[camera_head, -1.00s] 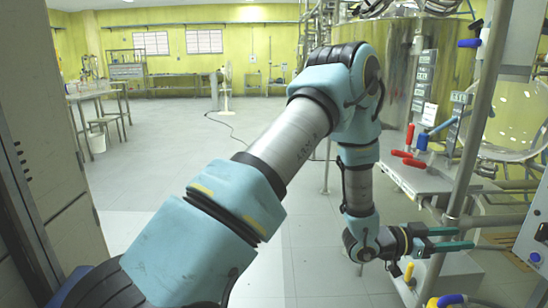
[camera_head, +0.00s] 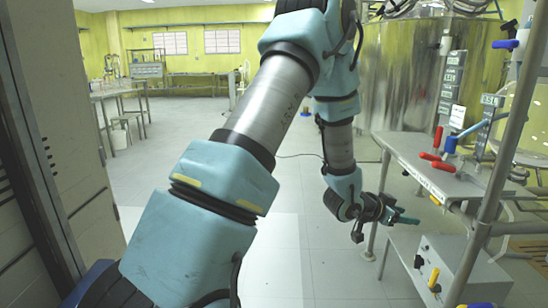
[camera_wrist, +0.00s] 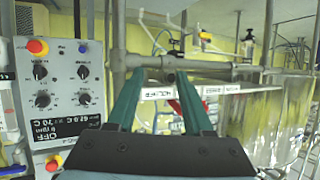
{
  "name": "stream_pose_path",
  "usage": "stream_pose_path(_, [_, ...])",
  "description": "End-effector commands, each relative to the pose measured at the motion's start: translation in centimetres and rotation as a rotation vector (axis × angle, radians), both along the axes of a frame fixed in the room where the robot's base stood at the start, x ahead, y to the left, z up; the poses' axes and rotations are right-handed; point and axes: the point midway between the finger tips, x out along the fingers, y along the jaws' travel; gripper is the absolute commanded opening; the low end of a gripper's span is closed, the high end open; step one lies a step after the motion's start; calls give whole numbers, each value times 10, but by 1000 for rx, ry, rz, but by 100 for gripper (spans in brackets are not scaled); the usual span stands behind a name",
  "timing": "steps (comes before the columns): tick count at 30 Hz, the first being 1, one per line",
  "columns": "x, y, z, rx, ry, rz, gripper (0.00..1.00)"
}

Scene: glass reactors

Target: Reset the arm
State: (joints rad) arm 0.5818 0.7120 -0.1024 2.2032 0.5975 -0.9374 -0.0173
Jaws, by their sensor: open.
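My gripper (camera_head: 402,217) hangs at the end of my bent arm, in front of and to the left of the steel frame in the head view. Its green fingers point right. In the wrist view the two fingers of my gripper (camera_wrist: 170,77) stand apart with nothing held between them. A pipe and a small label (camera_wrist: 160,93) show beyond the fingertips, apart from them.
A steel shelf (camera_head: 455,184) has red-handled valves (camera_head: 438,161). A steel vessel (camera_head: 400,90) stands behind. A cabinet (camera_head: 50,150) is at left. The middle floor (camera_head: 285,190) is clear.

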Motion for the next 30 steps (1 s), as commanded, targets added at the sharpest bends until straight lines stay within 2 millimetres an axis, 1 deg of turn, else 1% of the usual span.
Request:
stream_pose_path(1, [15, 22, 4, 48, 7, 62, 51])
stream_pose_path(2, [24, 38, 6, 81, 16, 103, 51])
stream_pose_path(3, [35, 60, 7, 129, 32, 163, 51])
stream_pose_path(5, [49, 100, 10, 205, 69, 263, 51])
stream_pose_path(6, [55, 129, 12, 258, 101, 333, 51])
stream_pose_path(8, [59, 173, 15, 330, 157, 437, 51])
stream_pose_path(9, [58, 203, 17, 374, 200, 505, 51])
stream_pose_path(11, [50, 245, 20, 435, 274, 604, 51])
stream_pose_path(12, [43, 271, 22, 469, 326, 666, 51])
stream_pose_path(14, [27, 305, 26, 513, 405, 748, 51])
stream_pose_path(15, [15, 325, 28, 537, 459, 797, 51])
stream_pose_path(17, [-3, 350, 31, 565, 538, 861, 51])
stream_pose_path(18, [-16, 364, 33, 579, 588, 897, 51])
stream_pose_path(20, [-36, 382, 36, 595, 664, 949, 51])
stream_pose_path(21, [-50, 392, 39, 604, 715, 978, 51])
stream_pose_path(25, [-95, 417, 46, 616, 881, 1062, 51])
stream_pose_path(26, [-100, 418, 54, 618, 898, 1067, 51])
stream_pose_path(27, [-97, 416, 66, 621, 891, 1059, 51])
stream_pose_path(30, [-97, 415, 84, 623, 889, 1057, 51])
